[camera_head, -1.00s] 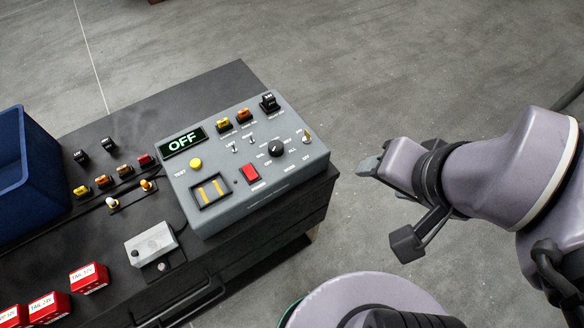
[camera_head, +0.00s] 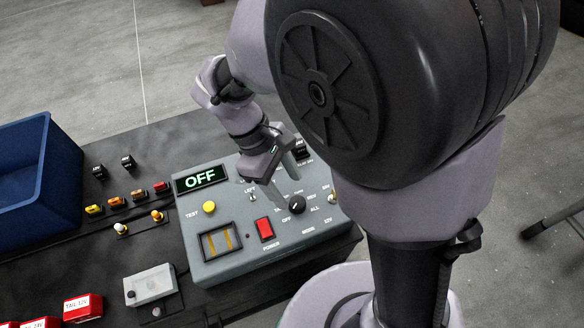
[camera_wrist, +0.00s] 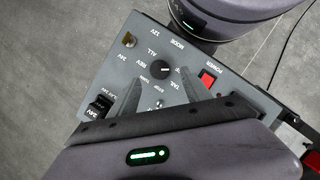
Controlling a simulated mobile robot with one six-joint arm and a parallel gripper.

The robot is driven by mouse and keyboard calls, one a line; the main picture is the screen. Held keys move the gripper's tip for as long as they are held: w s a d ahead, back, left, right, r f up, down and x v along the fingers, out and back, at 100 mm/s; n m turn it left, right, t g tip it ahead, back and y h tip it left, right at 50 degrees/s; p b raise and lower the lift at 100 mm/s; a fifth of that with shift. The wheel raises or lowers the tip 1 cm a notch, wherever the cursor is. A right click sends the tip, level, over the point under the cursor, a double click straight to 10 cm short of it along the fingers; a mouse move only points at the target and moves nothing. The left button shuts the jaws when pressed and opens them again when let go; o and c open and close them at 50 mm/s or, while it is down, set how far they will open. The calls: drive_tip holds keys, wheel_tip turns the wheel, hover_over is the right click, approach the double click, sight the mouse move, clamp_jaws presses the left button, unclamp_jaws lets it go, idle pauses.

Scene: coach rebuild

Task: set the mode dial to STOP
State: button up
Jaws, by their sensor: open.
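The mode dial (camera_head: 297,204) is a round black knob with a white mark on the grey control box (camera_head: 215,262). It also shows in the wrist view (camera_wrist: 160,70), with labels such as STOP, REV, ALL and TAIL around it. Its white mark appears turned toward the OFF side, away from STOP. My gripper (camera_head: 280,181) points down over the box, just behind the dial in the head view. In the wrist view its two fingers (camera_wrist: 161,86) are apart, with the dial just beyond the gap between their tips. I see no contact with the dial.
The display (camera_head: 201,179) reads OFF. A red power switch (camera_head: 265,229) and yellow test button (camera_head: 209,207) are left of the dial. A toggle (camera_head: 332,198) is to its right. A blue bin (camera_head: 40,180) stands at the far left.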

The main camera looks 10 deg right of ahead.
sight(298, 203)
drive_tip(key=b+x, duration=0.1)
drive_tip(key=x, duration=0.4)
drive_tip(key=shift+f+b, duration=0.2)
drive_tip(key=shift+b, duration=0.2)
drive_tip(key=shift+c, duration=0.5)
clamp_jaws()
drive_tip(key=shift+r, duration=0.1)
